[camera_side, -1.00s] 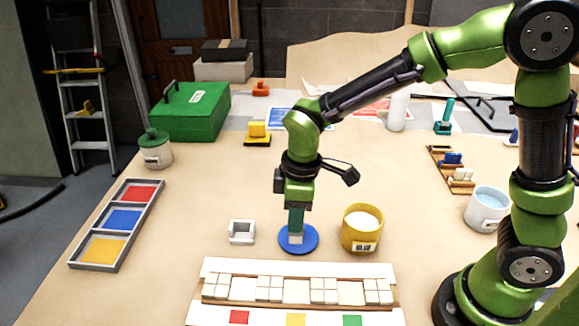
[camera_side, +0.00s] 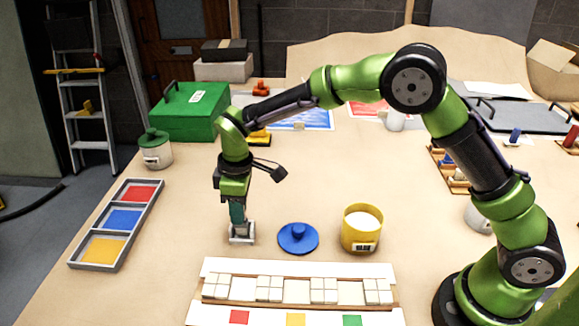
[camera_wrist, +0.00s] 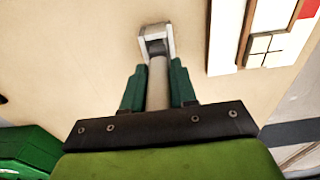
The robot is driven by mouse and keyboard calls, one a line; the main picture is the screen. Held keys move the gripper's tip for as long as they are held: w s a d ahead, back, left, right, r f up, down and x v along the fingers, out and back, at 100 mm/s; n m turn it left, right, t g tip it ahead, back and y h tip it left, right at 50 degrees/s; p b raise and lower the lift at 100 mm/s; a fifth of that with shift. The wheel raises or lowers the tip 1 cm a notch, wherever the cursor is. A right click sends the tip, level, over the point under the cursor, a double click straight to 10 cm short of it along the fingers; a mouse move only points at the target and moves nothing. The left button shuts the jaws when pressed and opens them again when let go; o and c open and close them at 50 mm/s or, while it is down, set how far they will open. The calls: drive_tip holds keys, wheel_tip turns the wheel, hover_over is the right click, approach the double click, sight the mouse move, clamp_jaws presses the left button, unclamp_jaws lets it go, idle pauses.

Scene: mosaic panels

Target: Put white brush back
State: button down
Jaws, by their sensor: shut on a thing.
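My gripper (camera_side: 239,222) is low over the small white holder (camera_side: 242,239), left of the blue lid. In the wrist view, its two teal fingers (camera_wrist: 157,88) are shut on the pale shaft of the white brush (camera_wrist: 157,75). The brush points at the holder (camera_wrist: 168,42), and its far end meets the dark part of the holder in the picture. I cannot tell whether the brush is resting in the holder or just above it. In the side view the fingers and holder hide most of the brush.
The blue lid (camera_side: 298,239) with its knob lies right of the holder, beside the yellow pot (camera_side: 362,244). A white panel with pale tiles (camera_side: 296,268) lies in front. A tray of red, blue and yellow squares (camera_side: 160,195) is at left. The table behind the holder is clear.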

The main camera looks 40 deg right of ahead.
drive_tip(key=shift+f, duration=0.45)
drive_tip(key=shift+f, duration=0.1)
drive_tip(key=c, duration=0.9)
unclamp_jaws()
